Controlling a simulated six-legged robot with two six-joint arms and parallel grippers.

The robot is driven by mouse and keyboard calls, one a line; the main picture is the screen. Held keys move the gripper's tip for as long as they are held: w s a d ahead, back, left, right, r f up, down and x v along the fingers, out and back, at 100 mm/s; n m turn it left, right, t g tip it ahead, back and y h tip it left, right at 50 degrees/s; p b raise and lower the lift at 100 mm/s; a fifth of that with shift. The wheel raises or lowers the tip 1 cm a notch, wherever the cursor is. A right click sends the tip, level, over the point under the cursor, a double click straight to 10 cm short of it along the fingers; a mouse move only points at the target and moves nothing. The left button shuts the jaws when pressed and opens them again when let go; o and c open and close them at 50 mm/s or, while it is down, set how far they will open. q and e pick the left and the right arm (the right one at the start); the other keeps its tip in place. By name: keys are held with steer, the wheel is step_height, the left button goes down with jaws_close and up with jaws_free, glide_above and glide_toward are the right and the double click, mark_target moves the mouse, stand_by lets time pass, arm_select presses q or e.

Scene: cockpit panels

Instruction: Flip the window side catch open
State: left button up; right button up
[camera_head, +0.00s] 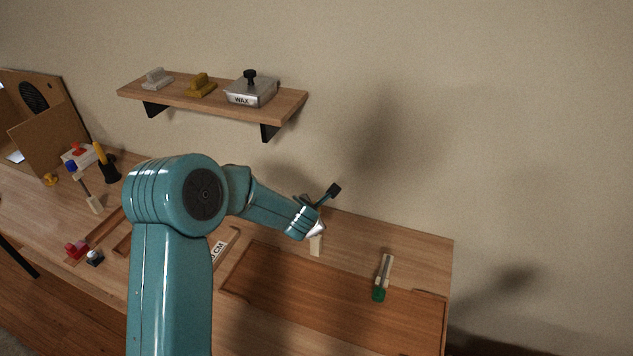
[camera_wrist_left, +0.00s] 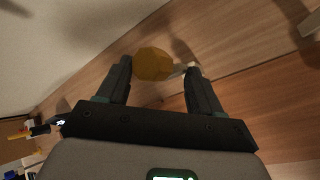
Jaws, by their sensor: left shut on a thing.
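No window or side catch shows in either view; I see a wooden workbench. My left gripper (camera_head: 320,208) is at the end of the teal arm, over the back part of the bench near the wall. In the left wrist view its two dark fingers (camera_wrist_left: 158,88) stand on either side of an amber, many-sided thing (camera_wrist_left: 153,63), and it is shut on that thing. A small pale piece (camera_wrist_left: 184,68) shows beside the amber thing. In the head view a pale block (camera_head: 316,245) shows just below the gripper. My right gripper is not in view.
A wall shelf (camera_head: 215,98) holds a WAX tin (camera_head: 251,91) and two small brushes. A green-ended tool (camera_head: 381,278) lies right of the gripper. Several small tools and a brown board (camera_head: 48,138) are at the left. The recessed bench top (camera_head: 310,295) is mostly clear.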

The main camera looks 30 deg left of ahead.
arm_select(q)
steer(key=r+p, duration=0.2)
steer(key=r, duration=0.1)
steer(key=r+p, duration=0.1)
steer(key=shift+w+d+r, duration=0.1)
steer(key=shift+d+r, duration=0.15)
steer(key=shift+r, duration=0.25)
step_height(320, 180, up, 13)
steer(key=d, duration=0.2)
stand_by(0.7)
steer(key=shift+w+f, duration=0.15)
steer(key=shift+f, duration=0.05)
